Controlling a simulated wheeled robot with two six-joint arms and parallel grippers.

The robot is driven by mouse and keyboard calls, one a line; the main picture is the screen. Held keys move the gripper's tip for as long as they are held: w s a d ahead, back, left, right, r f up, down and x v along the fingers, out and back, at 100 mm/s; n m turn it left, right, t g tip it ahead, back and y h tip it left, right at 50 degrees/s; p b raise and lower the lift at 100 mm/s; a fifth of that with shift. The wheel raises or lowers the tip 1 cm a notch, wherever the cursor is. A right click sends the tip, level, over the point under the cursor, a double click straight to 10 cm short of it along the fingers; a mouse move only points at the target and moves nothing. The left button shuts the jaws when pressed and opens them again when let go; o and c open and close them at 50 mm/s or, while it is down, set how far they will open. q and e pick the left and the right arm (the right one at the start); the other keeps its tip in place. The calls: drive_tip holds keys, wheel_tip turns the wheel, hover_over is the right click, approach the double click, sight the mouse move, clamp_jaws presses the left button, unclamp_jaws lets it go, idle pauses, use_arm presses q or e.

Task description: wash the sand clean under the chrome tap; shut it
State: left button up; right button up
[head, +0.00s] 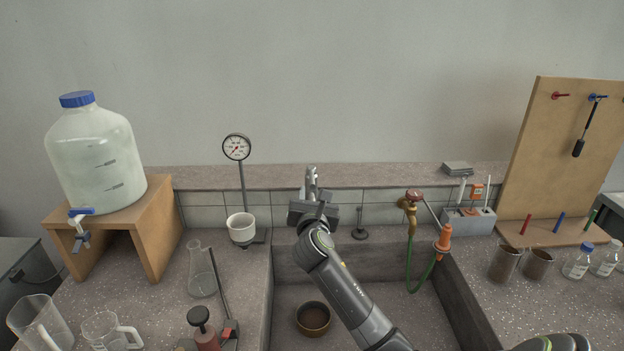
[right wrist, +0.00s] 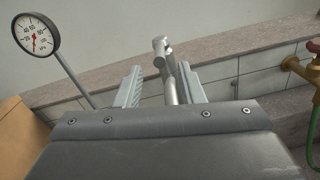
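The chrome tap (head: 311,178) stands at the back of the sink (head: 455,305), its lower part hidden behind my right gripper (head: 314,208). In the right wrist view the tap (right wrist: 163,52) rises between the two spread fingers of my right gripper (right wrist: 160,88), its stem nearer the right finger. Contact cannot be told. A round brown pan (head: 313,318) with dark contents, perhaps the sand, sits on the sink floor below and left of my right forearm. No water stream can be made out. My left gripper is out of view.
A brass tap (head: 408,203) with a green hose (head: 410,262) stands right of the chrome tap. A gauge (head: 236,147) on a stand and a white cup (head: 241,227) are to the left. Glassware crowds the left bench; jars and bottles (head: 577,261) stand right.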

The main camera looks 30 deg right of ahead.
approach(312, 170)
drive_tip(key=x, duration=0.5)
idle(0.3)
clamp_jaws()
